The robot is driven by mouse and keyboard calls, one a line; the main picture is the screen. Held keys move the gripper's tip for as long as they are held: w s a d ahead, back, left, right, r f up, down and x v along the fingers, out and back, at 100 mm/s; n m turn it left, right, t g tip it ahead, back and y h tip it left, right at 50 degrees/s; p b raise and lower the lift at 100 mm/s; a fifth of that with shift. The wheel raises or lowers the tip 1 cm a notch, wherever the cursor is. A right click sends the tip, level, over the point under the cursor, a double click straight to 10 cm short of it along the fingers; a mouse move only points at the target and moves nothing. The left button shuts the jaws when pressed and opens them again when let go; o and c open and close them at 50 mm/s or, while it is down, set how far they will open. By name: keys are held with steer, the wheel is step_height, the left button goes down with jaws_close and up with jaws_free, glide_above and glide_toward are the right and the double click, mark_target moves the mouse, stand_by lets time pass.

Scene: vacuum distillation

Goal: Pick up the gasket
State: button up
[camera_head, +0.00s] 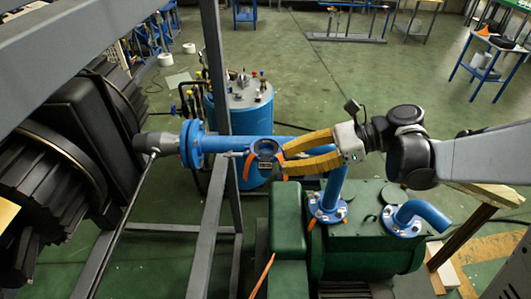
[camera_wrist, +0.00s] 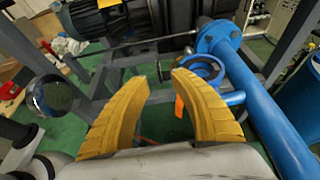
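No part is plainly recognisable as the gasket. Orange tabs show at the open blue pipe flange (camera_head: 265,148), and one orange tab (camera_head: 248,166) hangs at its left side. They may belong to a gasket, but I cannot tell. The flange also shows in the wrist view (camera_wrist: 205,68), with an orange tab (camera_wrist: 179,106) below it. My gripper (camera_head: 283,160) has two curved yellow fingers, spread apart and empty. In the head view its tips appear just right of the flange. In the wrist view (camera_wrist: 160,78) the flange lies beyond the right finger.
A blue pipe (camera_head: 290,146) runs across behind the flange. A green pump housing (camera_head: 370,240) stands below my arm. Grey frame posts (camera_head: 215,75) stand left of the flange. A blue tank (camera_head: 245,110) is behind. The floor farther back is mostly open.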

mark_target(267, 163)
steer(key=x, duration=0.5)
steer(key=shift+a+r, duration=0.25)
steer(key=shift+a, duration=0.05)
jaws_close()
